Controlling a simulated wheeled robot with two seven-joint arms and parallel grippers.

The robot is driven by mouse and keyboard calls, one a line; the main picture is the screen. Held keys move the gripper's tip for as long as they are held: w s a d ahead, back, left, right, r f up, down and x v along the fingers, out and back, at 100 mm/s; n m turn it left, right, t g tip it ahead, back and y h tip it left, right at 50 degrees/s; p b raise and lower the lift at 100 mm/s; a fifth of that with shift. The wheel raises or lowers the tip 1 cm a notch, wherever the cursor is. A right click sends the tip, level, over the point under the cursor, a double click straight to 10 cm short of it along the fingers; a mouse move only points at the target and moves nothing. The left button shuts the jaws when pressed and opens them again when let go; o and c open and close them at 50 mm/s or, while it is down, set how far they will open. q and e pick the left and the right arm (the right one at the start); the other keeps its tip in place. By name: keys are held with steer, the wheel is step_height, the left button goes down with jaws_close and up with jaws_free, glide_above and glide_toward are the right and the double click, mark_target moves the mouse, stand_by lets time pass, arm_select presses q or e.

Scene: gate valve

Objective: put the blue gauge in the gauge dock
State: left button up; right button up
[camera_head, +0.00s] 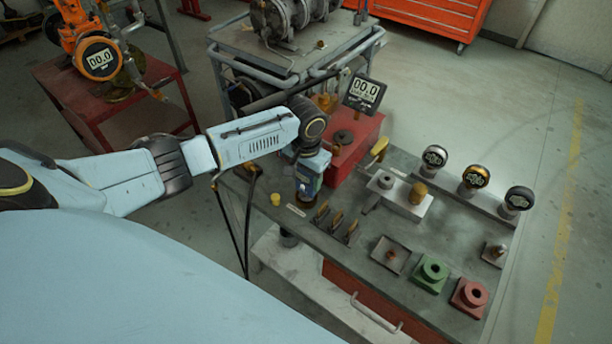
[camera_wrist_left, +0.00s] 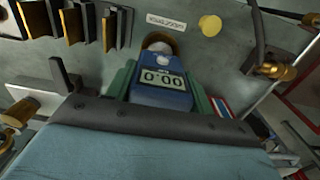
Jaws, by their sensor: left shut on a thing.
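A brown round rim (camera_wrist_left: 161,43) with a pale middle shows at the gauge's far end, beside a white label (camera_wrist_left: 180,20). It may be the gauge dock; I cannot tell whether the gauge is in it or above it. My right gripper is not in view.
The bench (camera_head: 345,255) holds a yellow plug (camera_head: 276,199), several upright slotted pieces (camera_head: 336,224), a green block (camera_head: 431,274), a red block (camera_head: 469,297) and several round dial gauges (camera_head: 476,177). A red box (camera_head: 352,150) with a digital display (camera_head: 364,92) stands close behind my left gripper.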

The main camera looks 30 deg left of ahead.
arm_select(q)
steer(key=o, duration=1)
steer(key=shift+f, duration=0.15)
steer(key=shift+o, duration=0.2)
step_height(320, 180, up, 12)
steer(key=shift+r+p, duration=0.2)
steer(key=shift+p, duration=0.55)
